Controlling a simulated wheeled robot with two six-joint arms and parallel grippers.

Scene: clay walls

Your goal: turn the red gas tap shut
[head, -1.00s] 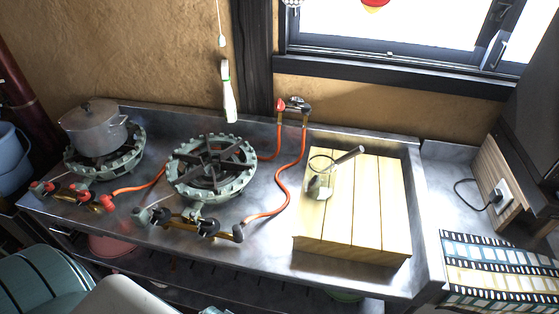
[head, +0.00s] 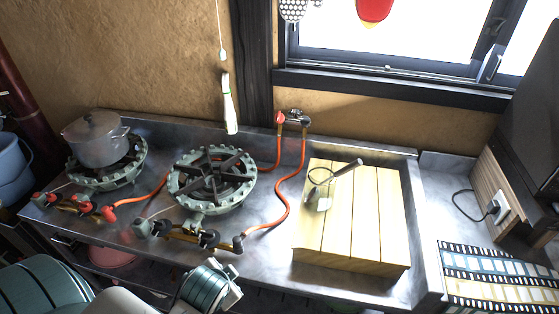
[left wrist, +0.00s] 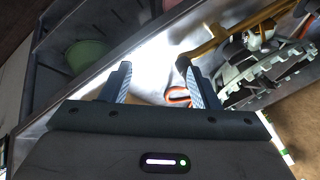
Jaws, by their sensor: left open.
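The red gas tap (head: 281,118) sits low on the back wall behind the counter, just left of a dark tap (head: 305,120). An orange hose hangs below each of them. The red handle is too small to tell its turn position. In the left wrist view my left gripper (left wrist: 152,68) is open, with nothing between its fingers. In the head view my left arm (head: 208,286) is at the front edge of the counter, well short of the red tap and to its lower left. The tap does not show in the left wrist view. My right gripper is in neither view.
Two gas burners stand left, one bare (head: 212,178), one under a pot (head: 96,140). An orange hose (head: 283,190) curves across the counter. A wooden board (head: 375,225) carries a handled tool (head: 333,178). A white-green bottle-shaped item (head: 229,105) hangs left of the tap.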

